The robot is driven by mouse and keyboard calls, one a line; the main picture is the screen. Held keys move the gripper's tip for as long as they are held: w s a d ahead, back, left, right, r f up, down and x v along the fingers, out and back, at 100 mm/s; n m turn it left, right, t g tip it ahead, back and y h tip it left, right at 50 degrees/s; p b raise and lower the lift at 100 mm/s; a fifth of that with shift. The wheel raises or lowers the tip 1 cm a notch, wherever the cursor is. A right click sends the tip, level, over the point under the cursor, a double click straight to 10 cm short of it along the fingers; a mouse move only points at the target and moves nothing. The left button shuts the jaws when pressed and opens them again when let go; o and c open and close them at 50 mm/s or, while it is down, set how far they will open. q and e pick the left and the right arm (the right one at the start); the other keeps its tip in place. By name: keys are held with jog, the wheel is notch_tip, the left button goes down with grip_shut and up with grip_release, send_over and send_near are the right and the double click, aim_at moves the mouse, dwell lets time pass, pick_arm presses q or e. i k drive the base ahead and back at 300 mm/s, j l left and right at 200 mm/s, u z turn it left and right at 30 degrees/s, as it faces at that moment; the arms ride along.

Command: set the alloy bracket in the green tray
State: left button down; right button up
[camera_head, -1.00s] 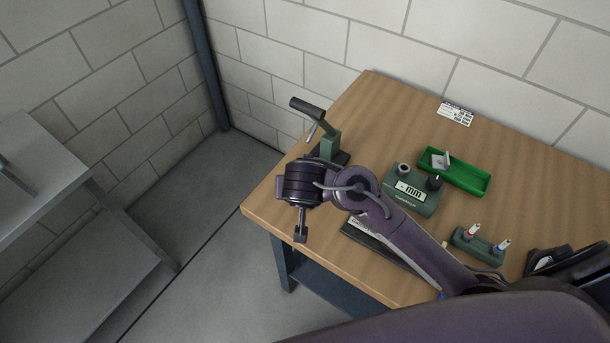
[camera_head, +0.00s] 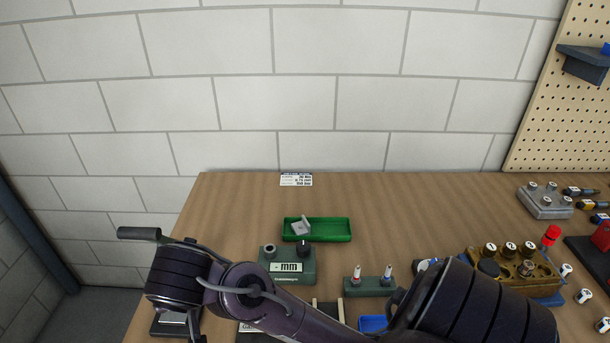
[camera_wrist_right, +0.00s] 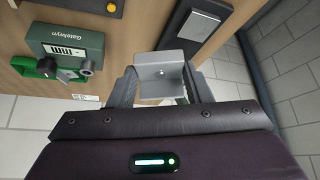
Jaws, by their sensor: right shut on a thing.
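The green tray (camera_head: 343,230) lies near the back of the table in the head view, with a light grey angled piece (camera_head: 299,228) inside its left end. It also shows at the left of the wrist view (camera_wrist_right: 28,66), partly behind the gauge. My right gripper (camera_wrist_right: 160,88) is shut on a grey metal bracket (camera_wrist_right: 162,72), whose flat face with a small hole shows between the fingers. In the head view my right arm reaches across to the left, and its fingertips are not clear there. My left gripper is not in view.
A green gauge (camera_head: 288,268) stands just in front of the tray. A small holder (camera_head: 369,287) with two vials and a brown block (camera_head: 505,265) stand to the right.

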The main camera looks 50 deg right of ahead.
aim_at(333, 231)
jog(key=i+z, duration=0.1)
jog(key=z, duration=0.3)
jog(key=i+z, duration=0.1)
jog(key=z, duration=0.7)
jog(key=i+j, duration=0.15)
